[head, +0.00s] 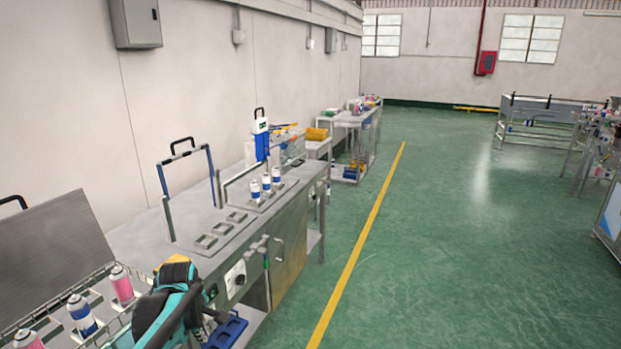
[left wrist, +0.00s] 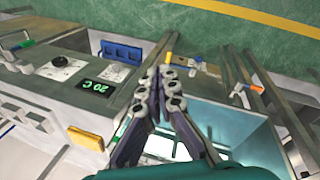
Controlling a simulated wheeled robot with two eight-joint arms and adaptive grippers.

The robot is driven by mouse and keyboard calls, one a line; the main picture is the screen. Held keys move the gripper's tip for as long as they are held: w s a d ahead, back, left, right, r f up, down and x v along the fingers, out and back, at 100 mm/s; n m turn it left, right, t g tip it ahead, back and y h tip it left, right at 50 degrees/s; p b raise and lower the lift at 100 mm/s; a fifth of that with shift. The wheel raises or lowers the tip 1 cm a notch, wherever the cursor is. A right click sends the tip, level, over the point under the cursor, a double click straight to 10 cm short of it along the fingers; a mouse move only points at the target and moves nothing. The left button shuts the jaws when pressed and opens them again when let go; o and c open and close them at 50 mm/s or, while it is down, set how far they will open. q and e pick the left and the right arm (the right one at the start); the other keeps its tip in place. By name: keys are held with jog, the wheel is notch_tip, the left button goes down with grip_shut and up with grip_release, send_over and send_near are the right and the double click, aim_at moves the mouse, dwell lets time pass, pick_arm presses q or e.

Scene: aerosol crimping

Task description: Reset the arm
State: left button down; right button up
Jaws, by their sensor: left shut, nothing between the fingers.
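My left arm (head: 172,305) shows teal and black at the bottom of the head view, in front of the near end of the metal bench. Its fingertips cannot be made out there. In the left wrist view my left gripper (left wrist: 163,78) has its two grey linked fingers together, with nothing between them. It is over the front of a machine with a dial and a green "20 C" display (left wrist: 96,87). My right gripper is in neither view.
A wire rack holds pink cans (head: 122,285) and a blue-white can (head: 81,315) beside my arm. The metal bench (head: 150,235) has empty square holders and several small white-blue cans (head: 266,183) farther back. A blue tray (head: 226,333) sits low.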

pick_arm(q)
jog(key=s+d+m+t, duration=0.2)
jog(key=s+d+m, duration=0.3)
jog(key=s+m, duration=0.4)
jog(key=s+d+r+m+t, duration=0.1)
jog(key=s+d+m, duration=0.3)
jog(key=s+m, duration=0.4)
jog(key=s+t, duration=0.1)
jog(key=s, duration=0.3)
jog(key=shift+s+d+r+m+h, duration=0.25)
jog(key=shift+s+d+m+h, duration=0.05)
jog(key=shift+s+d+m, duration=0.1)
jog(key=shift+a, duration=0.1)
